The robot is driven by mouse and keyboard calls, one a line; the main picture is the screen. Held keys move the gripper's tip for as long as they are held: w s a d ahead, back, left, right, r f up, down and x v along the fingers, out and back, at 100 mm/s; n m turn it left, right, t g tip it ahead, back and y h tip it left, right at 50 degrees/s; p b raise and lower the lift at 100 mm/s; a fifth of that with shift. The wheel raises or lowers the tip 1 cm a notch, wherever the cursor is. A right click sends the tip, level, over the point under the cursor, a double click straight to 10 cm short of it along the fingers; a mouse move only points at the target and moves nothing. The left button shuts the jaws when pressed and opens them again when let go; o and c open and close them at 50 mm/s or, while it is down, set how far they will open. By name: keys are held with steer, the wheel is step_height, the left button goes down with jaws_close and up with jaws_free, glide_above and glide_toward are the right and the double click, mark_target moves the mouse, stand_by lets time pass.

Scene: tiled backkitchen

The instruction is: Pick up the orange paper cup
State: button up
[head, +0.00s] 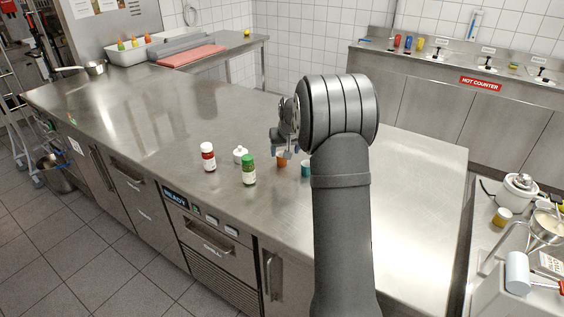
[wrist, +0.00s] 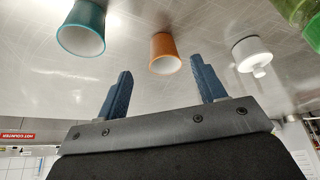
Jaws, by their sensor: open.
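The orange paper cup (head: 281,160) stands on the steel counter (head: 130,120), partly hidden behind my gripper (head: 286,145) in the head view. In the wrist view the orange cup (wrist: 165,53) appears beyond and between the two blue fingers of my gripper (wrist: 162,88). The fingers are spread apart with nothing between them, and the cup is clear of them. The wrist view is upside down, with the counter surface at the top.
A teal cup (head: 306,169) stands just right of the orange cup. A small white lidded pot (head: 240,154), a green-capped jar (head: 249,170) and a white-capped red bottle (head: 208,157) stand to the left. The counter's far left is mostly clear.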

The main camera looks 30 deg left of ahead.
mark_target(282, 154)
steer(key=f, duration=0.1)
steer(key=w+a+f, duration=0.1)
steer(key=a+f, duration=0.1)
steer(key=shift+w+f, duration=0.1)
steer(key=shift+w, duration=0.15)
steer(key=shift+w+a+f, duration=0.2)
steer(key=shift+a+f, duration=0.05)
steer(key=shift+f, duration=0.3)
steer(key=c, duration=1)
steer(key=shift+c, duration=0.2)
steer(key=shift+r, duration=0.1)
